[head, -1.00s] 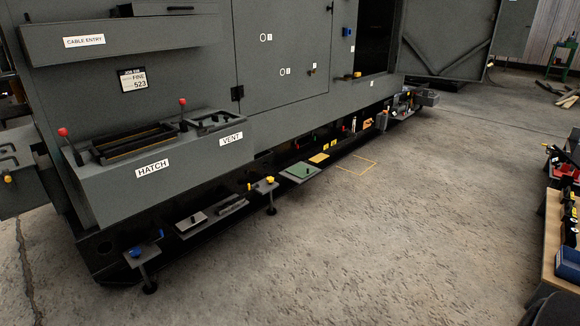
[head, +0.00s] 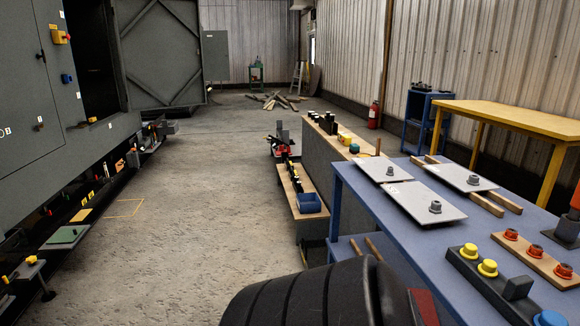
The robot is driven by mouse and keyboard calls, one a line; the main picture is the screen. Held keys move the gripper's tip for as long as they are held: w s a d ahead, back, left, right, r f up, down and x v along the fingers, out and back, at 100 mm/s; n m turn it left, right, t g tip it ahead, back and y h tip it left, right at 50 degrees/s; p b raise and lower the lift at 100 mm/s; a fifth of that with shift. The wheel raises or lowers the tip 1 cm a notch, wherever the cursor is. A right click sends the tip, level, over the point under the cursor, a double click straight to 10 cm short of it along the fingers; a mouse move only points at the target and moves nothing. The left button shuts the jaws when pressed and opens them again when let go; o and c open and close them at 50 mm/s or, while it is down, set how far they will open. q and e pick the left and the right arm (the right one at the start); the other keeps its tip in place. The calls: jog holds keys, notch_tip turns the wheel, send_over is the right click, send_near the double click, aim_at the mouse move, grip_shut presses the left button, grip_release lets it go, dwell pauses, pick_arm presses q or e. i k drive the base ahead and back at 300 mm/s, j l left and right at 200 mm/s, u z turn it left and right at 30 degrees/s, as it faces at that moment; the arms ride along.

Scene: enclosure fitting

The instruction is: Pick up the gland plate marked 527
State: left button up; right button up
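Three flat light-grey plates with dark grey knobs lie on the blue table at the right of the head view. One plate (head: 373,171) is at the back left, one (head: 443,173) is at the back right on wooden strips, and the largest-looking one (head: 408,203) is nearest. Small marks on them are too small to read, so I cannot tell which is 527. Neither of my grippers is in view.
The blue table (head: 345,179) also holds yellow and red knobs on bars. A yellow table (head: 500,116) stands behind it. A low bench (head: 302,206) stands left of the blue table. The grey enclosure (head: 30,110) is at far left. The floor between is clear.

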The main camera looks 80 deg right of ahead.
aim_at(382, 169)
jog(key=z, duration=1.65)
